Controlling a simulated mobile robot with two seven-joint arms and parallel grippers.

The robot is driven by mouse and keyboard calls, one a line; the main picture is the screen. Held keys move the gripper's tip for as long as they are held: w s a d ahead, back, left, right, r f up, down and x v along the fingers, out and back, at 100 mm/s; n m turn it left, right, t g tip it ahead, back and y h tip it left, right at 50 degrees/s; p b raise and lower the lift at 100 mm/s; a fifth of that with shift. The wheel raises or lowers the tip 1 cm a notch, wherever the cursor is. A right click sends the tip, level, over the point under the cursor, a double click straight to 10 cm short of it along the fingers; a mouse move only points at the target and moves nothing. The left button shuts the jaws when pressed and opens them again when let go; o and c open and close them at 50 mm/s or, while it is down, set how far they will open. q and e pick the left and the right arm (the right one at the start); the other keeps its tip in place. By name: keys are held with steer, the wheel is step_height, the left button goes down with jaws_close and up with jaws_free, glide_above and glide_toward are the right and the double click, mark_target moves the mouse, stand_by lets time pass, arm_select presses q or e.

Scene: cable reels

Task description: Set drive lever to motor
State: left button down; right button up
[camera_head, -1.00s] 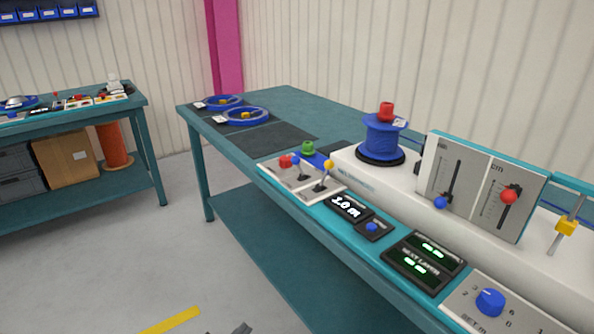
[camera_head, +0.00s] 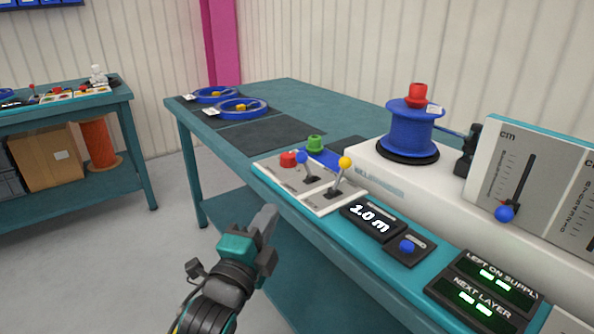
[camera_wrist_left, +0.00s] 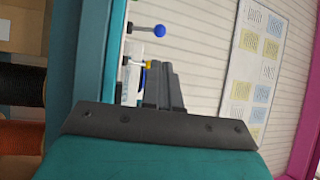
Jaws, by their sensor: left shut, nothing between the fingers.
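Two small levers stand on a white panel at the near edge of the bench: one with a blue knob (camera_head: 302,157) and one with a yellow knob (camera_head: 345,162). Their labels are too small to read, so I cannot tell which is the drive lever. My left gripper (camera_head: 266,219) is shut and empty, in front of and below the panel's near edge, apart from both levers. In the left wrist view its fingers (camera_wrist_left: 166,88) point toward a blue knob (camera_wrist_left: 160,30) and a partly hidden yellow knob (camera_wrist_left: 148,64). My right gripper is not in view.
Red (camera_head: 288,158) and green (camera_head: 315,143) knobs sit by the levers. A 1.0 m display (camera_head: 370,218) and a blue button (camera_head: 406,246) are to the right. A blue reel (camera_head: 410,130) stands behind. The bench's far left holds blue coils (camera_head: 243,106).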

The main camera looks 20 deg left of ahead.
mark_target(300, 161)
arm_select(q)
steer(key=w, duration=0.4)
steer(key=w+r+b, duration=0.1)
steer(key=w, duration=0.3)
steer(key=w+d+r+b, duration=0.1)
steer(key=w, duration=0.3)
steer(key=shift+w, duration=0.3)
steer(key=shift+w+r+b, duration=0.15)
steer(key=shift+w+b, duration=0.15)
steer(key=shift+w, duration=0.25)
